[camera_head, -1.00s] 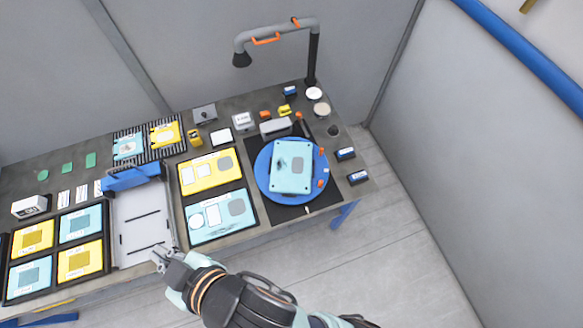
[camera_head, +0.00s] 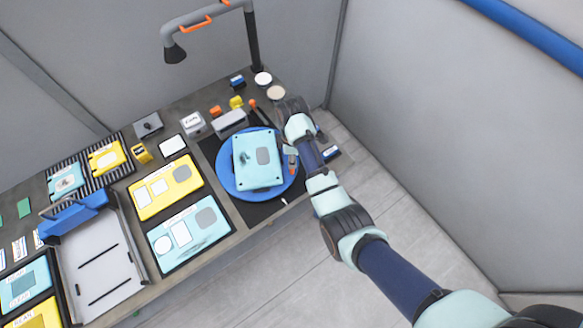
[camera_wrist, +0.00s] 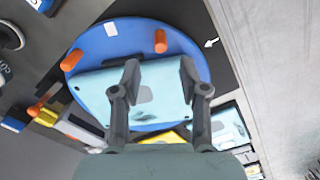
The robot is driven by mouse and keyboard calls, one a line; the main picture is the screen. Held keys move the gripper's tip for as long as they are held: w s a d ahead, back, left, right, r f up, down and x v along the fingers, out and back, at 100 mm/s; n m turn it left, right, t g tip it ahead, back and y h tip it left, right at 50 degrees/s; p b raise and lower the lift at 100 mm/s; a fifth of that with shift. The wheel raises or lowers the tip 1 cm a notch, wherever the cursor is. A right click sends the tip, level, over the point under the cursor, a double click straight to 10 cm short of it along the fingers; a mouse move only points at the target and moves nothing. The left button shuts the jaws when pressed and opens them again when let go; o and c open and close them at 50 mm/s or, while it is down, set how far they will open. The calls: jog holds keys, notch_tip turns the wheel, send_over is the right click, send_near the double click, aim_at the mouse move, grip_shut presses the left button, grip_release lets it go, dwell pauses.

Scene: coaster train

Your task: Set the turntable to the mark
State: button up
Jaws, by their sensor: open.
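The turntable is a round blue disc (camera_head: 224,182) on a black mat, with a light-blue plate (camera_head: 256,170) lying on it. In the wrist view the disc (camera_wrist: 90,62) carries an upright orange peg (camera_wrist: 160,42) near its rim and a white patch (camera_wrist: 111,29) at the edge. A white arrow mark (camera_wrist: 211,43) lies on the mat just off the rim, apart from the white patch; it also shows in the head view (camera_head: 284,200). My gripper (camera_wrist: 160,68) is open and empty above the disc, its fingers on either side of the peg's line. Contact cannot be told.
A grey box (camera_head: 230,122) and small orange and yellow pieces stand behind the disc. Yellow (camera_head: 168,187) and light-blue (camera_head: 190,235) panels and a grey tray (camera_head: 98,262) lie to the left. A lamp (camera_head: 175,52) overhangs the back. Blue boxes are at the right edge.

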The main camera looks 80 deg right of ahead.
notch_tip(320, 180, down, 8)
jog(key=shift+r+b, duration=0.15)
jog(key=shift+b, duration=0.35)
grip_shut()
